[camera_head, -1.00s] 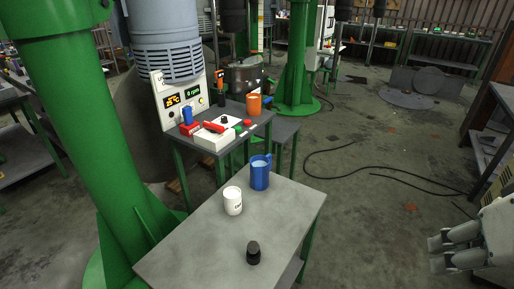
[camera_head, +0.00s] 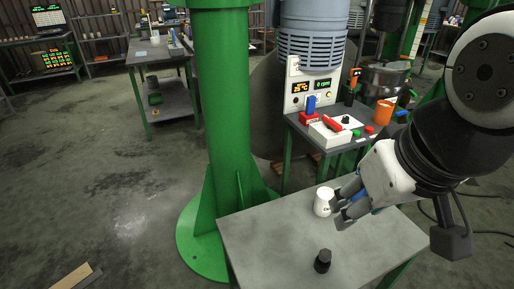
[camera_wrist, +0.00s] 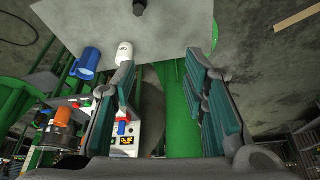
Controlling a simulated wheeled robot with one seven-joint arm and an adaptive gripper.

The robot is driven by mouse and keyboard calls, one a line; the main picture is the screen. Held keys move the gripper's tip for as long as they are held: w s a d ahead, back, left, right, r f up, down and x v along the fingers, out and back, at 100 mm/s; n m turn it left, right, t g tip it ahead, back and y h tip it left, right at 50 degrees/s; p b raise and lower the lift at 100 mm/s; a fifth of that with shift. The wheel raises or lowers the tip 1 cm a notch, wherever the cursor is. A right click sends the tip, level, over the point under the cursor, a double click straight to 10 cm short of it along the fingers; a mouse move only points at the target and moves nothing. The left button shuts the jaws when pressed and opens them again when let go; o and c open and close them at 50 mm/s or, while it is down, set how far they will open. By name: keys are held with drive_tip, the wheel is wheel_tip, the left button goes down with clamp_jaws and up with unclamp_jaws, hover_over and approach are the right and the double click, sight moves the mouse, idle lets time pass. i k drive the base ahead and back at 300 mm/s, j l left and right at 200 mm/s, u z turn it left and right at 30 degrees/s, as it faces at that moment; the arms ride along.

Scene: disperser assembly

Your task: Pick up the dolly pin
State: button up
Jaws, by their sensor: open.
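A small black stepped piece (camera_head: 323,262), seemingly the dolly pin, stands upright on the front part of the grey table (camera_head: 270,240). It also shows at the top edge of the wrist view (camera_wrist: 139,8). My gripper (camera_head: 338,209) is in the air over the table's far right part, beyond the black piece and apart from it. In the head view its fingers overlap the white cup. In the wrist view the green-padded fingers (camera_wrist: 160,66) are spread with nothing between them.
A white cup (camera_head: 322,203) stands on the table; a blue mug (camera_wrist: 87,63) is beside it, mostly hidden in the head view. Behind is a bench with a control panel (camera_head: 298,85), white box and orange cup (camera_head: 384,111). A thick green column (camera_head: 222,100) rises left of the table.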

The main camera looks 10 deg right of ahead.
sight(326, 255)
drive_tip(key=l+u, duration=0.45)
drive_tip(key=l, duration=0.6)
drive_tip(key=j+z, duration=0.2)
drive_tip(key=j, duration=1.95)
drive_tip(key=j+z, duration=0.65)
drive_tip(key=z, duration=0.15)
drive_tip(key=j+z, duration=0.15)
drive_tip(key=z, duration=0.3)
drive_tip(key=j+z, duration=0.1)
drive_tip(key=z, duration=0.35)
drive_tip(key=k+j+z, duration=0.1)
drive_tip(key=z, duration=0.3)
